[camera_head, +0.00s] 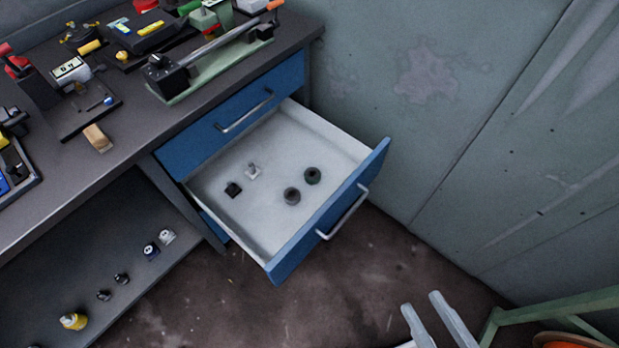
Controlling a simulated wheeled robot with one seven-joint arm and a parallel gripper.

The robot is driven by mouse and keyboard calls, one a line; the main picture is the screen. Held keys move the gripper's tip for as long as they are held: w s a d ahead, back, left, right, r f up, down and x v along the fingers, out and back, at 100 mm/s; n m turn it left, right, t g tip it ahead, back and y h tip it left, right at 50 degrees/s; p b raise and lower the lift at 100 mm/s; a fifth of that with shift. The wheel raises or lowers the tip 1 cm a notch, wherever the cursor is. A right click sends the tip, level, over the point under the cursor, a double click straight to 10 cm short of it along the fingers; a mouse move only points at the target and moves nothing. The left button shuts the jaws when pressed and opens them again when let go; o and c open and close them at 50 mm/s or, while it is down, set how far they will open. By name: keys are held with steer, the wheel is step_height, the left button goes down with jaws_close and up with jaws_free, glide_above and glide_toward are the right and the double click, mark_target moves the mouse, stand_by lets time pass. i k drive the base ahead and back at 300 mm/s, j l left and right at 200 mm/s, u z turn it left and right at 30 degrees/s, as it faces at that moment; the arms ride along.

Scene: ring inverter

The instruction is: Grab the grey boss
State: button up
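The open blue drawer (330,217) holds a few small parts on its pale floor. A grey round part (292,196), which looks like the grey boss, lies towards the drawer's front. A dark green round part (312,175) sits just beyond it, up and to the right. A small light grey piece with an upright stub (253,171) and a black block (233,190) lie further left in the drawer. My gripper (420,302) shows at the bottom edge as two grey fingers with a gap between them. It is open and empty, in front of the drawer and apart from it.
A closed blue drawer (232,118) is above the open one. The workbench top (110,150) carries tools and a green-based fixture (210,68). A lower shelf (60,290) holds several small parts. A wall (450,120) stands at the right, and a green frame (560,308) at bottom right.

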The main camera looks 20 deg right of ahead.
mark_target(291, 195)
steer(key=i+j+u, duration=0.25)
steer(key=i+u, duration=0.2)
steer(key=i, duration=0.15)
steer(key=i+u, duration=0.4)
steer(key=i, duration=0.2)
